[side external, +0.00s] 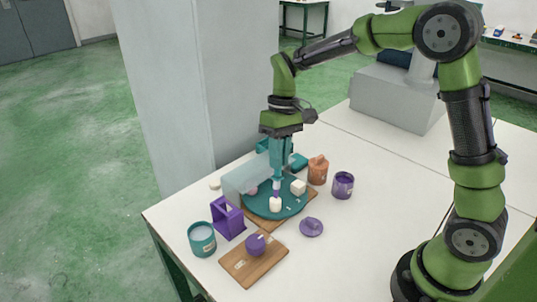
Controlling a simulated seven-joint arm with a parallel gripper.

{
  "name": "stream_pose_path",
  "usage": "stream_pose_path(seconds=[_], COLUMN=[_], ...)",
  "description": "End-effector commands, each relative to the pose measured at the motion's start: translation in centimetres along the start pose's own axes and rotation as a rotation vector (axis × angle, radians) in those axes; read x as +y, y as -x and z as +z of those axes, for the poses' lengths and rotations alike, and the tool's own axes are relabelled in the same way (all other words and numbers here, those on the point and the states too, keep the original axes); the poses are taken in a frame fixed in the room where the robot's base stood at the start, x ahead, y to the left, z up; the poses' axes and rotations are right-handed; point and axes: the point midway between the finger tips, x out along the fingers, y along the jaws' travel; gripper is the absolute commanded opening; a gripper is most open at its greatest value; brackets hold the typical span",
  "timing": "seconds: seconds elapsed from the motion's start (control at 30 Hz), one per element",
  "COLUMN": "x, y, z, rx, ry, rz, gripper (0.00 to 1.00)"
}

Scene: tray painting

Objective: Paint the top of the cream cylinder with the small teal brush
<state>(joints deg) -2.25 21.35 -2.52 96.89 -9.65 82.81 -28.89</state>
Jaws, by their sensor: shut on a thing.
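My gripper (282,165) is above the tray, pointing down, and is shut on a slim brush (276,187). The brush's visible lower part looks purple; its handle is hidden between the fingers, so I cannot tell its full colour. The brush tip is at the top of the cream cylinder; I cannot tell whether it touches. A cream cube (298,187) and a pink piece (251,191) are also on the tray.
A pale translucent block (239,182) stands along the tray's left side. A purple stand (227,217), teal pot (202,240) and wooden board (240,262) with a purple ball (255,244) are in front. An orange pot (318,171), purple pot (343,185) and purple lid (311,228) are to the right.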

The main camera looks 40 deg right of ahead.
Motion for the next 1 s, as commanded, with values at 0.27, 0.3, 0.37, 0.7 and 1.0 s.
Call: stream_pose_path(seconds=[0.27, 0.3, 0.37, 0.7, 1.0], x=[0.02, 0.03, 0.04, 0.11, 0.00], y=[-0.08, -0.12, -0.18, -0.52, -0.66], z=[-0.02, -0.02, -0.03, -0.07, -0.09], rx=[0.000, 0.000, 0.000, -0.001, 0.000], ry=[0.000, 0.000, 0.000, 0.000, 0.001], rz=[0.000, 0.000, 0.000, 0.000, 0.000], gripper=[0.00, 0.00, 0.00, 0.00, 0.00])
